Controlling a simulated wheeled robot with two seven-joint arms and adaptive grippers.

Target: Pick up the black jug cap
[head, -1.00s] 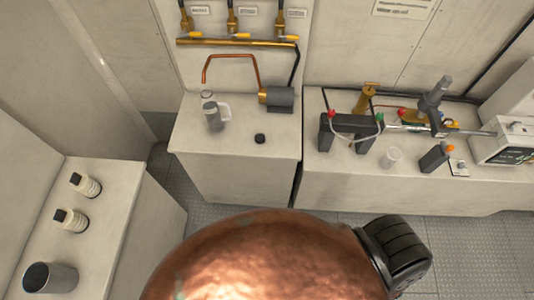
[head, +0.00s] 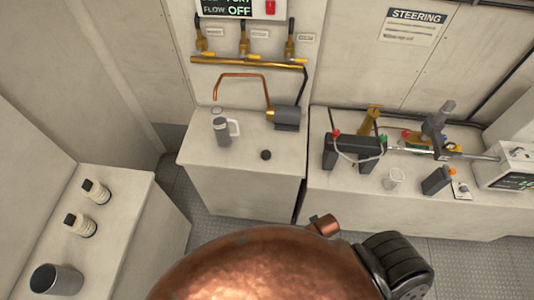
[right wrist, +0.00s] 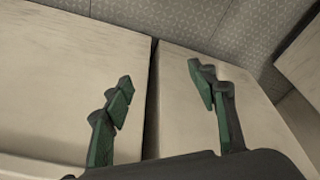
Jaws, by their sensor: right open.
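The black jug cap (head: 266,155) is a small dark disc lying on top of the pale counter block (head: 240,172) in the head view. The grey jug (head: 222,132) with a pale handle stands upright behind it to the left, under the copper spout. In the right wrist view my right gripper (right wrist: 160,76) is open, with green-padded fingers spread apart and nothing between them. Pale panels with a dark gap show beyond the fingers; the cap is not visible there. My left gripper is not in view.
A copper spout (head: 243,77) and grey pump (head: 287,117) stand behind the cap. The right bench holds a dark battery-like block (head: 345,155), a clear cup (head: 393,179) and tools. Two bottles and a metal cup (head: 55,281) stand at left. The counter around the cap is clear.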

